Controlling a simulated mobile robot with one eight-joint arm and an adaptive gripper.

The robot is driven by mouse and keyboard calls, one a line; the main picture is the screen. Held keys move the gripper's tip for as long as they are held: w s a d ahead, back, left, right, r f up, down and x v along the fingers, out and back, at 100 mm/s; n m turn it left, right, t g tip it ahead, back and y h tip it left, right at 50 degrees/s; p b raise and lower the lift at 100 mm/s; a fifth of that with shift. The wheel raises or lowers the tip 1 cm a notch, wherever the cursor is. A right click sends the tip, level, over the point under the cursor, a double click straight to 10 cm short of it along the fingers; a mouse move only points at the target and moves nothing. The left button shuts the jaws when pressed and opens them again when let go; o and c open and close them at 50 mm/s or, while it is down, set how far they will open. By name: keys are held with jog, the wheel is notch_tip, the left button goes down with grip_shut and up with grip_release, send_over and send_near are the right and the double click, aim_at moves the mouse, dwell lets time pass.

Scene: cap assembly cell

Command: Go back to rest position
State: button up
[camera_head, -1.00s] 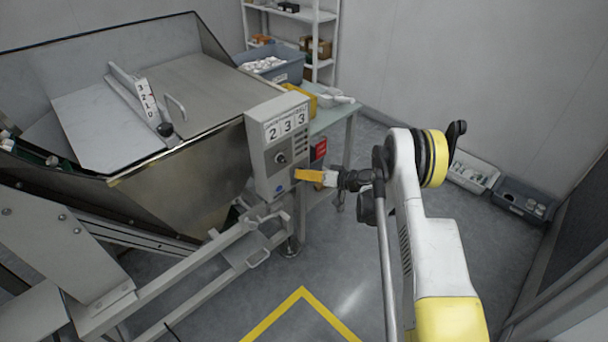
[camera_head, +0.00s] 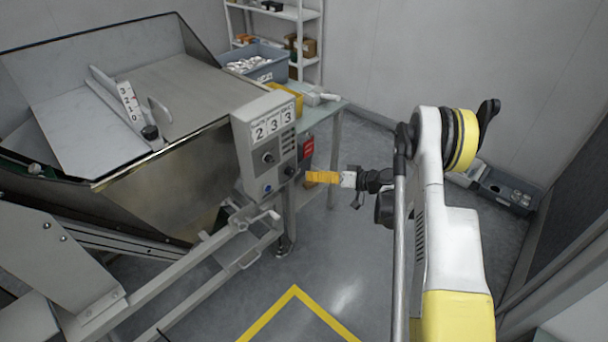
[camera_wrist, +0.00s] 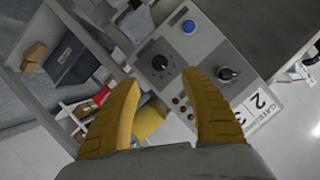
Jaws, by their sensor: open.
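My gripper (camera_head: 311,178) has yellow fingers and points left toward the grey control box (camera_head: 262,143) on the hopper machine. In the head view its fingertips are close to the box's right side, with a small gap seeming to show. The box carries a "233" display, dark knobs and a blue button. In the wrist view my gripper (camera_wrist: 172,92) has its two fingers spread apart with nothing between them. The control box (camera_wrist: 203,62) lies beyond them, showing the blue button (camera_wrist: 189,26) and two black knobs.
A large metal hopper (camera_head: 170,185) stands at left. A side table (camera_head: 325,108) holds a grey bin (camera_head: 262,70), with a shelf (camera_head: 300,12) behind. Dark crates (camera_head: 508,190) lie on the floor at right. Yellow tape (camera_head: 292,293) marks open floor in front.

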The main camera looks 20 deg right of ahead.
jog(key=shift+s+d+r, duration=0.2)
jog(key=shift+s+d, duration=0.25)
jog(key=shift+s, duration=0.05)
jog(key=shift+r, duration=0.1)
jog(key=s+a+r+g+h, duration=0.1)
jog(key=s+a+r, duration=0.2)
jog(key=r, duration=0.3)
jog(key=s+a+r+m+g+h, duration=0.1)
jog(key=s+a+r+h, duration=0.15)
jog(key=r, duration=0.45)
jog(key=s+a+r+g+h, duration=0.1)
jog(key=s+a+r, duration=0.2)
jog(key=r, duration=0.3)
jog(key=s+r+h, duration=0.2)
jog(key=s, duration=1.1)
jog(key=s+a+r+h, duration=0.1)
jog(key=s+r+h, duration=0.2)
jog(key=s, duration=1)
jog(key=shift+r, duration=0.25)
jog(key=shift+c, duration=0.4)
